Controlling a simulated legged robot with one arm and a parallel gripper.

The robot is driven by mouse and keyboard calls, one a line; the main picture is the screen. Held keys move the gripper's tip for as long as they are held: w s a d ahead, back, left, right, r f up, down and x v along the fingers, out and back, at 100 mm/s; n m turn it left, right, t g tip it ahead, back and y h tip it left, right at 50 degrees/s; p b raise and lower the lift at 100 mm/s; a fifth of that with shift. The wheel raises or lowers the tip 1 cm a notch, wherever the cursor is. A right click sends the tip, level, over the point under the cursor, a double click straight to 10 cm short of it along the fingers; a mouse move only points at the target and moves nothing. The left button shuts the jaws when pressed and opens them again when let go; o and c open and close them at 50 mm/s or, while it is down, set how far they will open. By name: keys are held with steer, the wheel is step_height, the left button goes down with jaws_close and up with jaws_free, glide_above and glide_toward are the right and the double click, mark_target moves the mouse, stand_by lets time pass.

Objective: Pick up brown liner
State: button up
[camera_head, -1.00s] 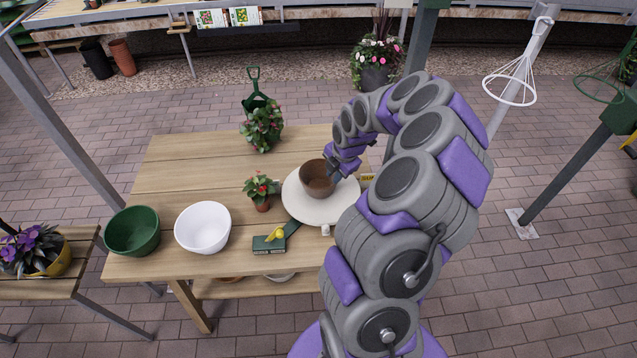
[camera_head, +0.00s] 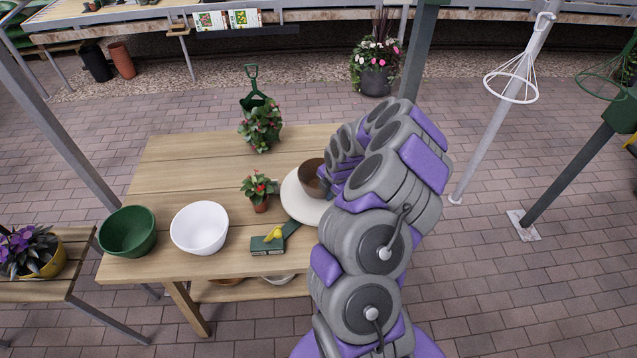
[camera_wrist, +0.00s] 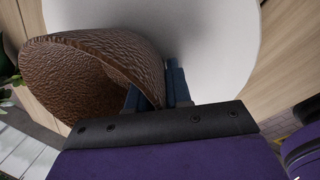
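The brown liner (camera_head: 312,178) is a woven, bowl-shaped piece over the round white plate (camera_head: 304,207) on the wooden table. In the wrist view the liner (camera_wrist: 90,75) fills the left side, its hollow inside showing. My gripper (camera_wrist: 155,90) has one dark blue finger on each side of the liner's near wall, with the wall filling the narrow gap. It looks shut on that wall. In the head view my arm hides the fingertips and part of the liner. I cannot tell whether the liner rests on the plate or is slightly raised.
A small potted plant (camera_head: 260,190), a green and yellow tool item (camera_head: 268,243), a white bowl (camera_head: 200,228) and a green bowl (camera_head: 128,232) stand left of the plate. A leafy plant (camera_head: 261,125) is at the back. The table's back left is clear.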

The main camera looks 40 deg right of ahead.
jaws_close()
steer(key=shift+r, duration=0.1)
stand_by(0.3)
